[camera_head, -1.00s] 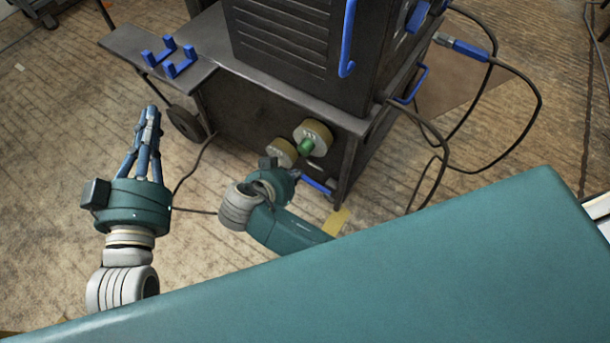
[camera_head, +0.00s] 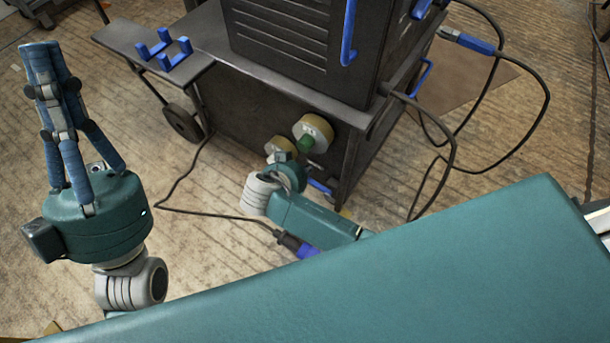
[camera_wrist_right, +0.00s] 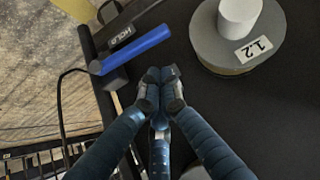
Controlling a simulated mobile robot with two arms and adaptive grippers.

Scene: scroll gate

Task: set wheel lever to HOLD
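The blue wheel lever (camera_wrist_right: 138,48) shows in the right wrist view beside a dark plate marked HOLD (camera_wrist_right: 122,36). It slants up to the right, and its lower left end is at a dark block. In the head view a bit of the blue lever (camera_head: 320,187) shows low on the dark cart, behind my right arm. My right gripper (camera_wrist_right: 160,85) has its fingertips together, just below and right of the lever, apart from it as far as I can tell. Its fingers are hidden in the head view. My left gripper (camera_head: 42,50) points up at the left with its fingers together, empty.
A dark cart (camera_head: 245,120) carries a large black cabinet (camera_head: 275,45). Round knobs (camera_head: 312,133) stick out of its side; one knob, labelled 1.2 (camera_wrist_right: 240,40), is right of my right fingertips. A cable with a blue connector (camera_head: 298,246) lies on the floor.

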